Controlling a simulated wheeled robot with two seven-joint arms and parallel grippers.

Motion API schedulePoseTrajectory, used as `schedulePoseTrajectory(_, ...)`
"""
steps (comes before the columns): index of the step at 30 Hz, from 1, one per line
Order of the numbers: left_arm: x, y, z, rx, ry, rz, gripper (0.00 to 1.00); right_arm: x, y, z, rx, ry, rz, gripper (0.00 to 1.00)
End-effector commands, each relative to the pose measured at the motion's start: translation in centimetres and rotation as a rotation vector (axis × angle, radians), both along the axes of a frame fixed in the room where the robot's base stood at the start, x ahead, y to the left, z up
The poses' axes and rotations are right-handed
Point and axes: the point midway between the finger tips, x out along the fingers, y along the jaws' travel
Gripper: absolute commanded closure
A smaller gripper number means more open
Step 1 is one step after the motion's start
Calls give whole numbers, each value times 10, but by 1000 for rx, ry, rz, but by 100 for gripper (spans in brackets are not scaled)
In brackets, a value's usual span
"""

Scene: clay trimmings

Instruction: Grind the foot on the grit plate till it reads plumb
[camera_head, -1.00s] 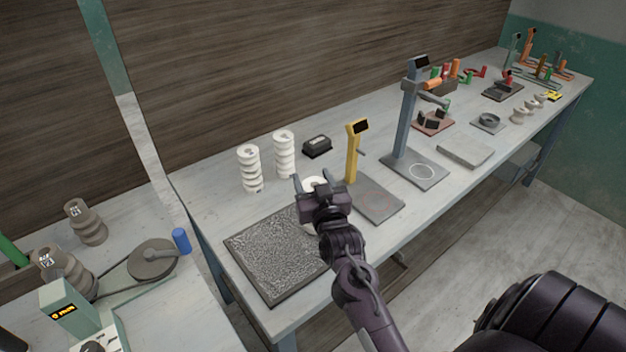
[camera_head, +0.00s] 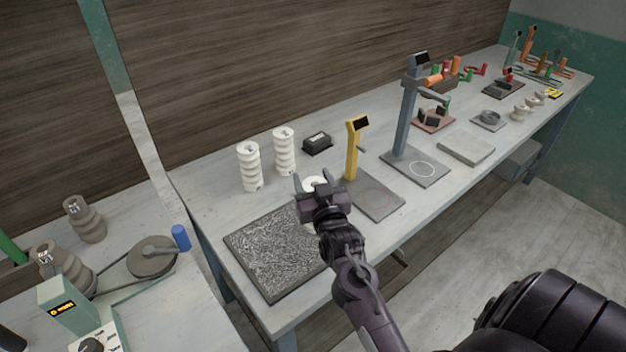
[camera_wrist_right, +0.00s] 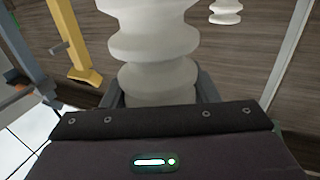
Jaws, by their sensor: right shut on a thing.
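My right gripper (camera_head: 317,183) is shut on a white ribbed clay piece (camera_wrist_right: 155,48), which stands between the fingers in the right wrist view. In the head view only its pale top (camera_head: 313,184) shows; my gripper hides the rest, so I cannot tell whether its foot touches anything. The dark, rough grit plate (camera_head: 262,250) lies at the bench's near left corner, just left of and below my gripper. A yellow gauge post (camera_head: 352,152) with a dark screen stands behind, on a grey base with a red ring (camera_head: 385,203). My left gripper is not in view.
Two white ribbed pieces (camera_head: 249,168) (camera_head: 284,152) stand behind the grit plate, near a small black box (camera_head: 317,142). A taller blue-grey stand (camera_head: 402,130) and a flat grey slab (camera_head: 466,150) are to the right. A lower bench with a pulley (camera_head: 152,258) is at left.

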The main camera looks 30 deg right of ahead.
Motion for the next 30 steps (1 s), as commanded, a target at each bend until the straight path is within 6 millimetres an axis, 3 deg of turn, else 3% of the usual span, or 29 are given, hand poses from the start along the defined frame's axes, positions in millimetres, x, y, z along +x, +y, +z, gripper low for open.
schedulePoseTrajectory(30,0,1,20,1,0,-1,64,-4,47,-1,4,6,3,100)
